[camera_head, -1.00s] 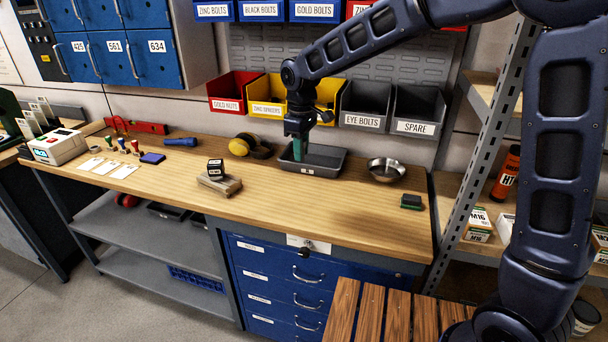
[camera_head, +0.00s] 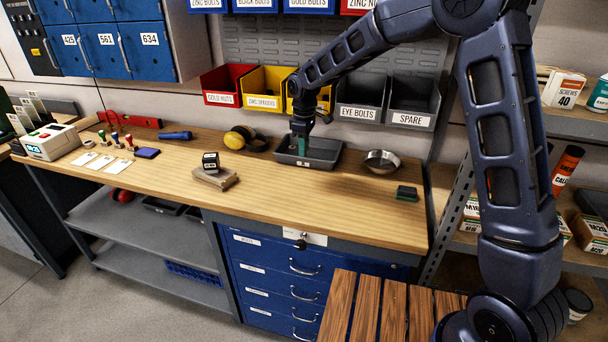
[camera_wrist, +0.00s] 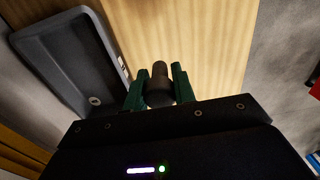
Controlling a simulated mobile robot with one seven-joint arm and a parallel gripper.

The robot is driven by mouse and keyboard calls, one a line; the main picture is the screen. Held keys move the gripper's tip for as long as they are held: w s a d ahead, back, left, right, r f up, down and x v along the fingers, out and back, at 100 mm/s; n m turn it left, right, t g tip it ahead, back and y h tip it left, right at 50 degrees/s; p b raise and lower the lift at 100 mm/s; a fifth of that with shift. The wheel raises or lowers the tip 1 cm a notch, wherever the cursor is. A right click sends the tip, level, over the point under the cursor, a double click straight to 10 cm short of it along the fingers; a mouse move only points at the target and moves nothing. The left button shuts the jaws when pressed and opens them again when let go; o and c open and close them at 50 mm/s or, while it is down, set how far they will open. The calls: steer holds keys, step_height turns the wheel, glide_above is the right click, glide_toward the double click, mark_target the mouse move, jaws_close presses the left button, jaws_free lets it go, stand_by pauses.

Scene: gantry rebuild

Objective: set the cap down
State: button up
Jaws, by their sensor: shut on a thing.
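My gripper (camera_head: 303,150) points down at the grey tray (camera_head: 328,155) on the workbench and overlaps it in the head view. In the wrist view, my gripper's green fingers (camera_wrist: 158,88) are shut on a dark, rounded cylinder, the cap (camera_wrist: 160,75). The tray (camera_wrist: 68,50) lies to the left of the fingers there, with the wooden bench top behind the cap. The cap cannot be made out in the head view. Its height above the surface cannot be told.
A metal bowl (camera_head: 381,162) stands right of the tray, and a green-black block (camera_head: 407,193) lies further right. Yellow-and-black ear muffs (camera_head: 240,138) and a wooden block (camera_head: 215,178) are to the left. Bins (camera_head: 360,103) hang behind. The front bench top (camera_head: 320,208) is clear.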

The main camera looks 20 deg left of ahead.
step_height(320, 180, down, 11)
stand_by(0.6)
steer(key=shift+f, duration=0.15)
steer(key=o, duration=1)
step_height(320, 180, up, 12)
steer(key=shift+f, duration=0.1)
steer(key=shift+r, duration=0.3)
